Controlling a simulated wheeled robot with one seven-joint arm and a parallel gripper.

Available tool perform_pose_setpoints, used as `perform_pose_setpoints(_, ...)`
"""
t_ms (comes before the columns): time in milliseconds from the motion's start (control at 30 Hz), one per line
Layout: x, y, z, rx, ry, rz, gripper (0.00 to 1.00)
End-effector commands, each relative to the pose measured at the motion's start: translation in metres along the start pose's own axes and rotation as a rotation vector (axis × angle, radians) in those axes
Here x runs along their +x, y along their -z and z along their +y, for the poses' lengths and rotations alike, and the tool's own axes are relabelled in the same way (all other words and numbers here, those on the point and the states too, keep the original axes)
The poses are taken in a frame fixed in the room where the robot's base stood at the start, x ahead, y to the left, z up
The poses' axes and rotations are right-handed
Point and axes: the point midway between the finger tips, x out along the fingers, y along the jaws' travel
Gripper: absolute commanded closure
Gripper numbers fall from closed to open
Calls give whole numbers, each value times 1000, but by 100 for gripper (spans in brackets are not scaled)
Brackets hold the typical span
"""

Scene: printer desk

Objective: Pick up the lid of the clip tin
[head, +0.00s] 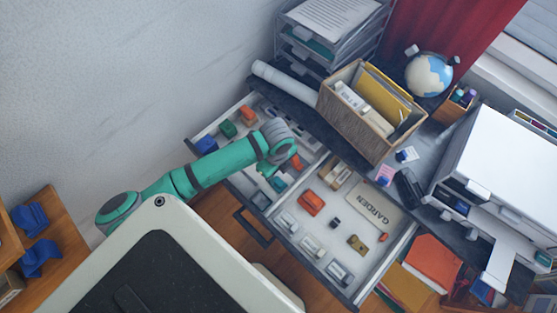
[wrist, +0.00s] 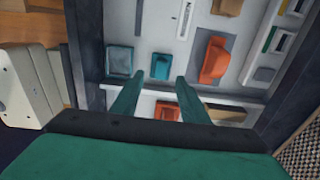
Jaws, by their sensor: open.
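My gripper (wrist: 155,98) is open, with its two green fingers apart and nothing held between them. In the wrist view, a small teal box (wrist: 161,66) lies beyond the fingertips, and a grey-teal box (wrist: 119,60) lies left of it. An orange piece (wrist: 167,110) shows between the fingers, partly hidden. I cannot tell which of these small things is the clip tin or its lid. In the head view, my wrist is over the left open drawer (head: 236,108), and the fingers are mostly hidden there.
The right open drawer (head: 397,247) holds an orange piece (head: 311,203), a gold piece (head: 357,243) and several clear boxes. On the desk stand a woven box of folders (head: 345,125), a globe (head: 429,75) and a white printer (head: 505,150). Drawer walls stand close around my fingers.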

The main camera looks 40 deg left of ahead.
Motion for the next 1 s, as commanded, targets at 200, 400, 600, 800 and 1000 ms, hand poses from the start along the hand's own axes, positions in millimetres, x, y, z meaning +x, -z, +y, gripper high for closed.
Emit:
perform_pose_setpoints(200, 20, 1, 0, 0, 0, 0, 59)
perform_pose_setpoints(400, 39, 3, -2, -1, 0, 1, 59)
perform_pose_setpoints(600, 66, 4, -3, -2, -1, 0, 59)
perform_pose_setpoints(800, 70, 4, -3, 0, 1, -1, 59)
perform_pose_setpoints(1000, 70, 4, -3, 0, 1, -1, 90)
